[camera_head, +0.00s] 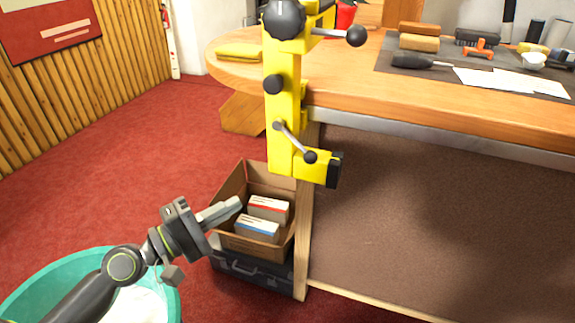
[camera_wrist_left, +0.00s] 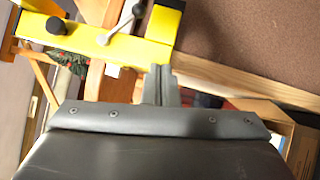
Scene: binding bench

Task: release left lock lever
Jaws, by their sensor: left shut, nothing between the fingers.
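A yellow clamp-like post (camera_head: 284,98) stands at the bench's left front edge. A silver lever (camera_head: 294,141) with dark ball ends sits on its lower part, slanting down to the right; it also shows in the left wrist view (camera_wrist_left: 121,25). A second lever with a black ball (camera_head: 355,35) sticks out at the top. Which one is the left lock lever is not marked. My left gripper (camera_head: 239,203) is shut and empty, below and left of the lower lever and apart from it. Its closed fingers (camera_wrist_left: 160,73) show below the yellow part in the wrist view. My right gripper is not in view.
A cardboard box (camera_head: 228,188) with small cartons stands on a dark case (camera_head: 252,271) below the post. A teal bin (camera_head: 45,273) is at lower left. The wooden bench (camera_head: 420,96) carries a dark mat with tools and papers. Red floor lies open to the left.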

